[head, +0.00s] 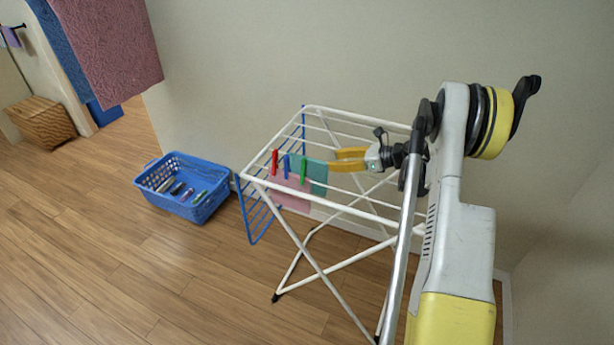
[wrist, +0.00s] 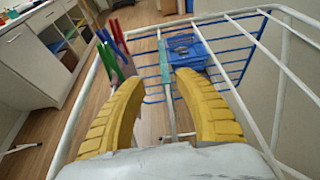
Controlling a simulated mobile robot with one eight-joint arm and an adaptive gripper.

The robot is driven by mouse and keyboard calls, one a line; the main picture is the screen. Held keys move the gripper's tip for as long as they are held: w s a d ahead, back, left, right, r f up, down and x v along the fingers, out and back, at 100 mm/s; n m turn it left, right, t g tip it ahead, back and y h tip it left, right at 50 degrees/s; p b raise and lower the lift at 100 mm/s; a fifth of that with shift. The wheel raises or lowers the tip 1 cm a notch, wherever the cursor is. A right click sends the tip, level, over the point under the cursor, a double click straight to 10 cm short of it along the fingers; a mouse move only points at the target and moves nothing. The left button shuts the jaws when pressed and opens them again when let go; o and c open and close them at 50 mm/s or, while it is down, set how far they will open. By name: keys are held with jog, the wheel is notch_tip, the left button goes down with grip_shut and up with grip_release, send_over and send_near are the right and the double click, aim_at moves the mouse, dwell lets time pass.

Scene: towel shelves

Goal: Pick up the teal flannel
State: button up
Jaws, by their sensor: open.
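The teal flannel (head: 318,174) hangs over a rail of the white drying rack (head: 325,109). In the wrist view it shows nearly edge-on as a thin teal strip (wrist: 162,62), in line with the gap between my fingers. My gripper (head: 334,160) has yellow fingers, is open and empty, and points at the flannel from the right in the head view. My gripper also shows in the wrist view (wrist: 160,82), with a finger on each side of the strip. I cannot tell whether the flannel's near edge is between the fingertips.
Red (head: 275,162), blue (head: 286,166) and green (head: 303,172) pegs stand close by on the rack, with a pink cloth (head: 290,198) hanging there. White rails surround my gripper. A blue basket (head: 160,203) stands on the floor at left. Larger towels (head: 115,50) hang at upper left.

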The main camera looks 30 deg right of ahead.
aim_at(310, 159)
jog(key=b+x, duration=0.2)
jog(key=x, duration=0.3)
jog(key=b+x, duration=0.2)
jog(key=x, duration=0.3)
jog(key=shift+w+d+r, duration=0.15)
jog(key=shift+w+r, duration=0.05)
jog(key=shift+w, duration=0.2)
jog(key=shift+r, duration=0.15)
grip_shut()
